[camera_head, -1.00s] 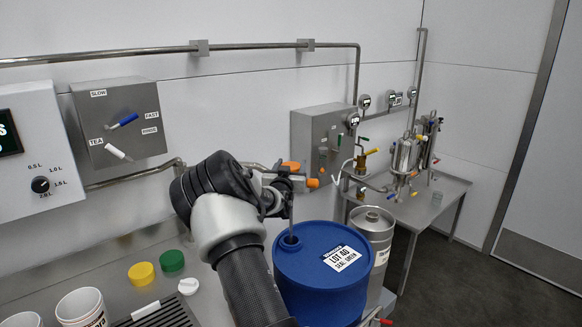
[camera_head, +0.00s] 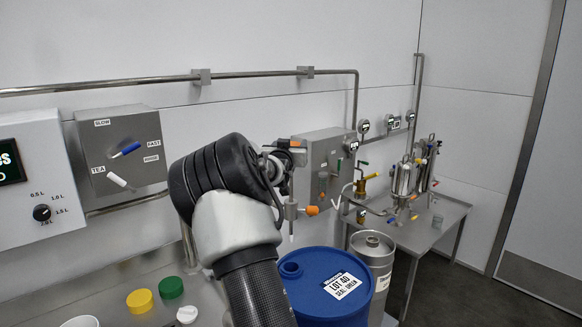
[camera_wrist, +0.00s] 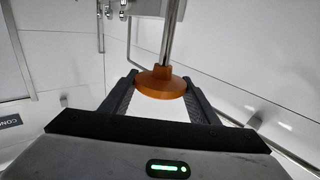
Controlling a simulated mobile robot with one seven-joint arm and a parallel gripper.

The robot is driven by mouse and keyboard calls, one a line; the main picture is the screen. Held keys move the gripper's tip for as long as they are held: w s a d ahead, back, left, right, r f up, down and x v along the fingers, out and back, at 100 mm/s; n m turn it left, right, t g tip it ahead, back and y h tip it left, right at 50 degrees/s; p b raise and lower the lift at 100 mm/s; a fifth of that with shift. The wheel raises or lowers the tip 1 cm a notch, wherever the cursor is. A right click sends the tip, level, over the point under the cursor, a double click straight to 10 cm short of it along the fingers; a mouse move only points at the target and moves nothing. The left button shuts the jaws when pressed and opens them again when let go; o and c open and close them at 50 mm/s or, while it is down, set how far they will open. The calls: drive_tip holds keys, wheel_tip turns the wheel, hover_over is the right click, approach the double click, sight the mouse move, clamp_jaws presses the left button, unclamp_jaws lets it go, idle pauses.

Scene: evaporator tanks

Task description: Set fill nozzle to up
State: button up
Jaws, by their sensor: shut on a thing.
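The fill nozzle is a thin vertical metal tube (camera_head: 291,225) above the blue drum (camera_head: 322,308). Its lower tip appears just above the drum's round opening (camera_head: 291,269), clear of it. An orange disc-shaped knob (camera_head: 297,143) sits at the top of the nozzle. My gripper (camera_head: 290,152) is shut on this knob. In the wrist view, the orange knob (camera_wrist: 162,82) sits between my two dark fingers, with a metal rod beyond it. A second orange knob (camera_head: 312,210) sticks out sideways lower on the nozzle's mount. My arm hides part of the mount.
A steel keg (camera_head: 372,248) stands right behind the drum. A grey valve box (camera_head: 325,150) is on the wall behind my gripper. A steel table (camera_head: 440,225) with tanks is at right. A yellow cap (camera_head: 139,301) and a green cap (camera_head: 171,288) lie on the left counter.

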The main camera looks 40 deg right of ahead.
wheel_tip(320, 180, up, 10)
drive_tip(key=p, duration=0.3)
drive_tip(key=shift+f, duration=0.1)
drive_tip(key=o, duration=1.4)
drive_tip(key=shift+c, duration=0.2)
drive_tip(key=shift+o, duration=0.8)
drive_tip(key=shift+f, duration=0.15)
drive_tip(key=shift+s+a, duration=0.15)
drive_tip(key=v, duration=1.7)
drive_tip(key=shift+b, duration=0.45)
